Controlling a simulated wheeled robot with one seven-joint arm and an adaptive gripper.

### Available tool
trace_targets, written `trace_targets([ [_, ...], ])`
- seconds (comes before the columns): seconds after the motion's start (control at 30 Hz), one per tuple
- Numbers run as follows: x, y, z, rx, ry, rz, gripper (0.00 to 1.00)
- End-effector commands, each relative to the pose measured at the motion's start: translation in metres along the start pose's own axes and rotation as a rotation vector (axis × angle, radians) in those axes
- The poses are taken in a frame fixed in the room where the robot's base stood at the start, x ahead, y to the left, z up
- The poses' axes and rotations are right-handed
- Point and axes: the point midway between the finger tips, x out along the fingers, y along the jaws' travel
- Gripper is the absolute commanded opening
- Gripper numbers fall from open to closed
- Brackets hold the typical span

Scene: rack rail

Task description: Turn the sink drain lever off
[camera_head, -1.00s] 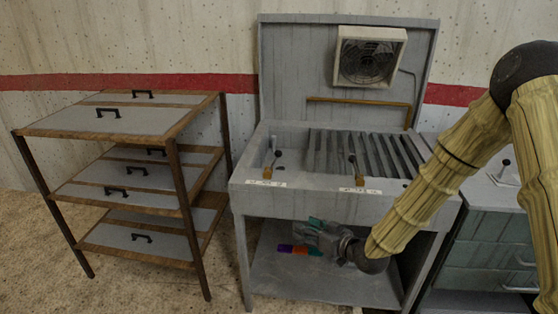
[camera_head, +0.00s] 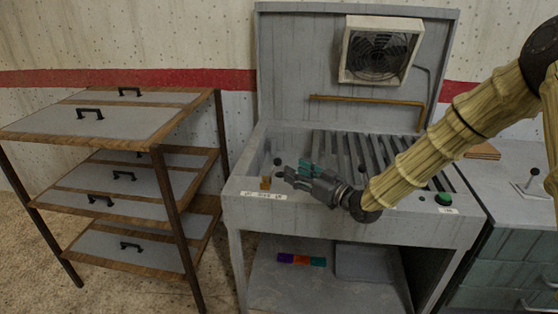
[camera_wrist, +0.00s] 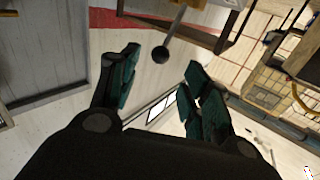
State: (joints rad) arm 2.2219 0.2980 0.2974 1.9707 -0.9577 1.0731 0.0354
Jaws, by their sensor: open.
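The grey sink unit (camera_head: 350,226) stands at centre in the head view. A ball-topped lever (camera_head: 277,162) with a brass-coloured base stands at its left front; the label below is too small to read. A second dark-knobbed lever (camera_head: 361,168) is partly hidden behind my arm. I cannot tell which one is the drain lever. My gripper (camera_head: 296,170) is over the sink's front edge, just right of the left lever. In the wrist view my open gripper (camera_wrist: 162,62) has nothing held, and a dark lever knob (camera_wrist: 160,55) appears between its fingertips; contact is unclear.
A shelf rack with black handles (camera_head: 110,123) stands to the left. A green knob (camera_head: 444,199) is on the sink's right front. Colored blocks (camera_head: 301,260) and a grey tray (camera_head: 365,264) lie on the lower shelf. A drawer cabinet (camera_head: 505,245) stands at the right.

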Motion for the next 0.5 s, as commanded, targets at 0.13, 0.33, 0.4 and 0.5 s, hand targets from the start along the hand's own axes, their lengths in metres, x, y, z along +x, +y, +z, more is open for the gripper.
trace_targets([
  [0.13, 0.026, -0.001, 0.000, -0.001, -0.002, -0.003, 0.47],
  [0.33, 0.056, -0.001, 0.000, -0.001, -0.001, -0.002, 0.47],
  [0.4, 0.065, 0.000, 0.000, -0.001, -0.002, -0.001, 0.47],
  [0.5, 0.074, 0.000, 0.000, -0.001, -0.001, 0.000, 0.47],
])
